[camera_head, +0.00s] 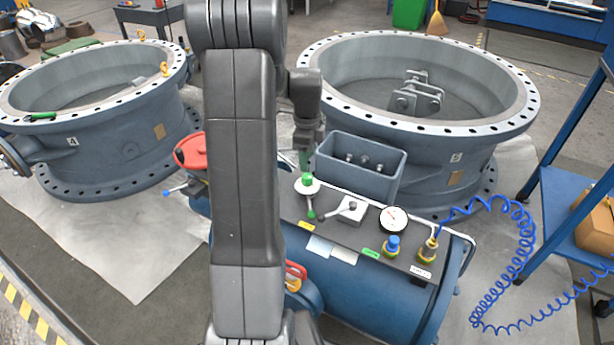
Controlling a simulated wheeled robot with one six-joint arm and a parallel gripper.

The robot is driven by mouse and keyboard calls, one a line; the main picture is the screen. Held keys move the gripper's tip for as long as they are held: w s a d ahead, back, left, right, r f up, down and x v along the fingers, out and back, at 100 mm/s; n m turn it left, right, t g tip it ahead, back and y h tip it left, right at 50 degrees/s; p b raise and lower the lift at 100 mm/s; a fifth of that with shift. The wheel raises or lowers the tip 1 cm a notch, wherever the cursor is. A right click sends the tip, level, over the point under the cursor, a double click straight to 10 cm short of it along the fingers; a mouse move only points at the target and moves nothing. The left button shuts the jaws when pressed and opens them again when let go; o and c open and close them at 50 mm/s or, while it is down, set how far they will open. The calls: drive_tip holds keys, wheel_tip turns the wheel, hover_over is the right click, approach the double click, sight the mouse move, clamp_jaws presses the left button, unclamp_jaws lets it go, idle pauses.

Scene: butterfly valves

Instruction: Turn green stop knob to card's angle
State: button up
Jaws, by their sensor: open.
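The green stop knob (307,181) stands on a white round plate on top of the blue cylindrical unit (385,305). A green-tipped lever (310,208) extends from below the plate toward the camera. My gripper (304,150) points down just above the knob and is open; a narrow green part shows at its fingers. I cannot tell whether the fingers touch the knob. My arm covers the panel's left part.
A grey open box (360,168) stands right behind the knob. A grey block with a lever (350,209), a pressure gauge (394,219), a blue knob (393,243) and a brass fitting (428,250) sit to the right. Large valve bodies stand behind.

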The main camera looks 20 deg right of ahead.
sight(307, 176)
wheel_tip(307, 176, down, 7)
drive_tip(key=shift+r+b, duration=0.1)
drive_tip(key=shift+b, duration=0.5)
drive_tip(key=c, duration=1)
